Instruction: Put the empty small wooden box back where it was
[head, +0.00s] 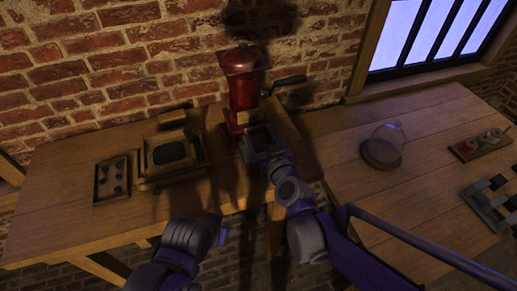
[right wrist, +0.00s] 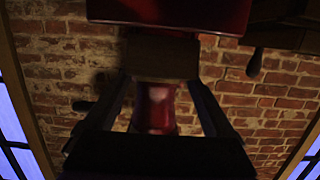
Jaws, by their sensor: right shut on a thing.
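My right gripper (head: 261,147) is shut on a small wooden box (right wrist: 162,57), which shows as a brown block between the fingers in the right wrist view. In the head view the gripper and box are in front of the red grinder (head: 243,82). A dark opening shows at the gripper there; the inside is too dark to make out. The red grinder also shows behind and above the box in the right wrist view (right wrist: 158,108). Whether the box touches the grinder cannot be told. My left arm is at the bottom of the head view; its jaws cannot be made out clearly.
A square wooden tray with dark contents (head: 170,153) and a small dark tray (head: 112,178) stand on the left table (head: 60,215). A glass dome on a wooden base (head: 382,148), a tray of small items (head: 481,146) and a grey rack (head: 487,208) are on the right table. A brick wall stands behind.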

